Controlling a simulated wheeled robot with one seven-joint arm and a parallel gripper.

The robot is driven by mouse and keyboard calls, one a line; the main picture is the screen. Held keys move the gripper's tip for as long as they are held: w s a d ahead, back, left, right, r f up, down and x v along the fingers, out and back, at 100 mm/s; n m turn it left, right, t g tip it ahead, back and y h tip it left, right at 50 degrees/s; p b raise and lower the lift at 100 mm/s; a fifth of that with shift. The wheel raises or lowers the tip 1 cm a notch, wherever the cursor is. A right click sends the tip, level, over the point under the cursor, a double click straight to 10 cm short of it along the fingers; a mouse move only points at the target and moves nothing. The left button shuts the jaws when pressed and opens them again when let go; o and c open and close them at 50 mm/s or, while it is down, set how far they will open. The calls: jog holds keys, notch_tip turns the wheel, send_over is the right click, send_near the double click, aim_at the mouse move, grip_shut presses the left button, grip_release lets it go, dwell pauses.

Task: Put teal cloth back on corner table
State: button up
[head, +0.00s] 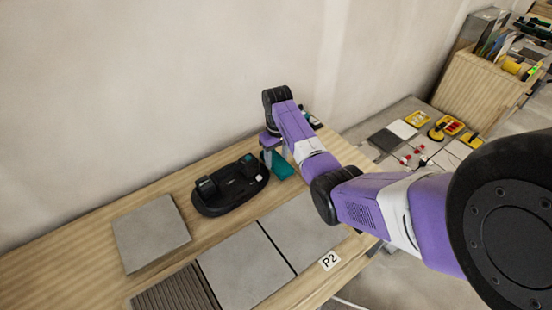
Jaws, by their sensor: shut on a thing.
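The teal cloth (283,167) is a small teal patch in the head view, at the wooden table (60,262) along the wall. My gripper (268,159) points down beside the black device and is shut on the teal cloth. My wrist and arm hide part of the gripper and cloth. I cannot tell whether the cloth touches the tabletop. It is not clear which surface is the corner table.
A black device (230,187) stands just left of the cloth. Grey tiles (240,262) and a loose grey tile (151,233) lie on the wooden table near a P2 label (329,260). Yellow tools (436,130) and a wooden crate (478,90) are at right.

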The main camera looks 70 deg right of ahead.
aim_at(277, 160)
jog(key=shift+f, duration=0.25)
jog(key=shift+f, duration=0.35)
jog(key=o, duration=1.2)
notch_tip(277, 160, up, 13)
jog(key=shift+r, duration=0.15)
